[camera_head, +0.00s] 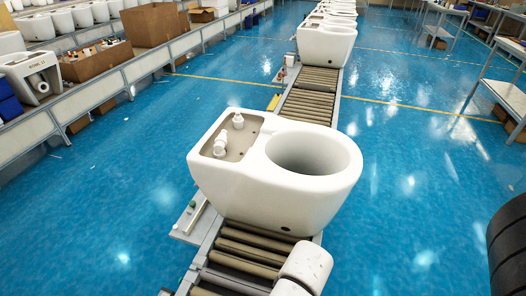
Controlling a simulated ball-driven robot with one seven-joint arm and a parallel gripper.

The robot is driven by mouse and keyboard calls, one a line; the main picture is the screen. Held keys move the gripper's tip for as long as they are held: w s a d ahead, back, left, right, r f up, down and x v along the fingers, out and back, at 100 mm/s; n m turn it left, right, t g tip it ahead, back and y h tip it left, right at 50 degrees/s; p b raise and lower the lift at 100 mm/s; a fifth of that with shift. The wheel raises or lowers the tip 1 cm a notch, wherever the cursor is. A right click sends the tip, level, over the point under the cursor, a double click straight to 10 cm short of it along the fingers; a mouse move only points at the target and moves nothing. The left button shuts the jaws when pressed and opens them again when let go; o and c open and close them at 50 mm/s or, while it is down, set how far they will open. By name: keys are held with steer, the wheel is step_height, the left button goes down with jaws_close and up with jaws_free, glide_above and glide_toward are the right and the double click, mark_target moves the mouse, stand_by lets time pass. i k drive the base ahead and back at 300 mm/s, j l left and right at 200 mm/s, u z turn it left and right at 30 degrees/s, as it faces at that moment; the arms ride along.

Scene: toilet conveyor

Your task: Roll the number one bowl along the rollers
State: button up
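The nearest white toilet bowl (270,170) sits upright on the rollers in the middle of the view, with its round opening to the right. Its flat tank ledge on the left holds small white fittings (228,135). I see no number on it. A white rounded piece (308,264) shows over the rollers at the bottom, close to the bowl's near side. It looks like the end of my arm, but I cannot make out two fingers or whether it touches the bowl.
The roller line (308,95) runs away to more white bowls (326,42) at the back, with bare rollers between. Bare rollers (240,250) also show in front. A left bench (130,72) carries boxes and bowls. Shelves (505,95) stand right. Blue floor is open on both sides.

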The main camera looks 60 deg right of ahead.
mark_target(277, 173)
steer(key=z, duration=1.05)
steer(key=l, duration=0.15)
